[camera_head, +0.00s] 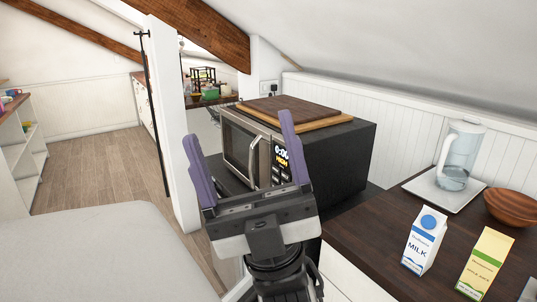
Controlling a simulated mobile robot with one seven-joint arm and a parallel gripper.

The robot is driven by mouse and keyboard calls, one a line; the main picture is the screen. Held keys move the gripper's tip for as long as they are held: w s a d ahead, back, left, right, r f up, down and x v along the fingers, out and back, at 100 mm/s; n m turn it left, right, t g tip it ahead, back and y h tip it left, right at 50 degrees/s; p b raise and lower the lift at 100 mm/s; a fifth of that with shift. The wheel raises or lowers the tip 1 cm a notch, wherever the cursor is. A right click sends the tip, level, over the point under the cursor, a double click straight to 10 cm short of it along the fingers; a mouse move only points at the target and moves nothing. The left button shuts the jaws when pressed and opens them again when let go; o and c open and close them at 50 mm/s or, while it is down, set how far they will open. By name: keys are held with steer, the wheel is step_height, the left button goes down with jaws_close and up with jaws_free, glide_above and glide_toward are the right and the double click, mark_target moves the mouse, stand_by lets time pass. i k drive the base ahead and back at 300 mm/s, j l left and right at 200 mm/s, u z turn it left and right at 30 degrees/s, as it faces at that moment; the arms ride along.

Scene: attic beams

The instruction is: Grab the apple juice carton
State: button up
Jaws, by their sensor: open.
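The apple juice carton (484,265) is yellow and cream with a gabled top. It stands upright on the dark wooden counter (375,236) at the lower right, its bottom close to the picture's lower edge. My gripper (237,130) is open and empty, its two purple fingers pointing up in front of the microwave. It is well to the left of the carton and apart from it. A white and blue milk carton (423,240) stands upright just left of the apple juice carton, with a narrow gap between them.
A blender jug or pitcher (459,155) stands on a white tray (421,186) behind the cartons, with a wooden bowl (511,207) to its right. The counter left of the milk is clear.

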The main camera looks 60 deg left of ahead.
mark_target(492, 247)
steer(key=i+l+u, duration=0.1)
steer(key=u, duration=0.25)
steer(key=l+u, duration=0.35)
steer(key=i+l+u, duration=0.15)
steer(key=u, duration=0.2)
